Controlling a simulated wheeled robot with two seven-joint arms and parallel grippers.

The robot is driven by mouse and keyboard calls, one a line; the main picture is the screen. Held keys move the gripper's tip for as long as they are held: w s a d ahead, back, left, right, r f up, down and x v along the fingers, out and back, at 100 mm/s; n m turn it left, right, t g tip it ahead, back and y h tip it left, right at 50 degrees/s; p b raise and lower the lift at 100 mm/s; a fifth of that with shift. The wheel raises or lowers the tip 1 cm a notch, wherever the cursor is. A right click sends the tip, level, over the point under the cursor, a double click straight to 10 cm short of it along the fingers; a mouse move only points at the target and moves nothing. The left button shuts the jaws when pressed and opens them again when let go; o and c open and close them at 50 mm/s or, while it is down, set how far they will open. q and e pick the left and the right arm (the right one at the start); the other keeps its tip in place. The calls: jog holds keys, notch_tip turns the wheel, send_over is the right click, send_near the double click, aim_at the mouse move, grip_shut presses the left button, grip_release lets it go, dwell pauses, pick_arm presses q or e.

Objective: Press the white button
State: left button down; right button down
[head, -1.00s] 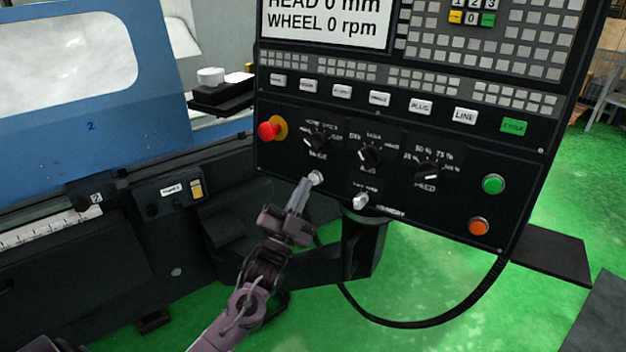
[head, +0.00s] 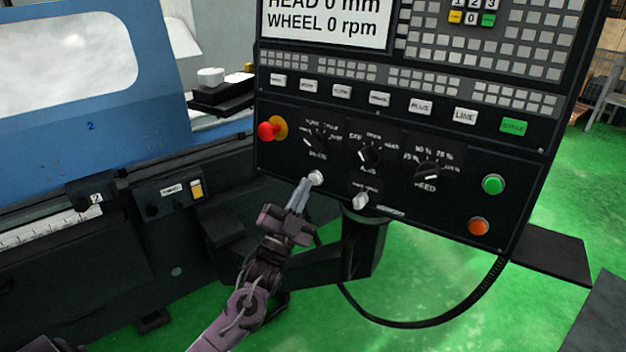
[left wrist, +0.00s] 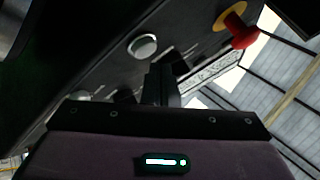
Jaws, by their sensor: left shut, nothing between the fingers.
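The white button (head: 316,177) is a small round cap on the lower left of the black control panel (head: 450,215). It also shows in the left wrist view (left wrist: 142,45), ahead of the fingers and a little to the left. My left gripper (head: 304,184) is shut and empty. In the head view its fingertips are at the button's lower left edge; I cannot tell whether they touch it. In the left wrist view the left gripper's fingers (left wrist: 161,80) point toward the panel. My right gripper is not in view.
A red emergency knob (head: 268,130) is above left of the button. Dark rotary knobs (head: 370,156) sit above and to the right, and a white-grey switch (head: 361,201) is to the right. Green (head: 493,184) and orange (head: 478,227) buttons are at far right. A cable hangs below the panel.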

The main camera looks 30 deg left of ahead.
pick_arm(q)
jog(key=shift+w, duration=0.15)
jog(key=shift+w+f, duration=0.1)
jog(key=shift+w, duration=0.2)
jog(key=shift+w+b, duration=0.4)
dwell(0.8)
jog(key=shift+s, duration=0.1)
jog(key=shift+s+p, duration=0.45)
jog(key=shift+s, duration=0.3)
jog(key=s+p, duration=0.1)
jog(key=s, duration=0.1)
jog(key=s+r+p, duration=0.1)
jog(key=s, duration=0.2)
jog(key=shift+p, duration=0.4)
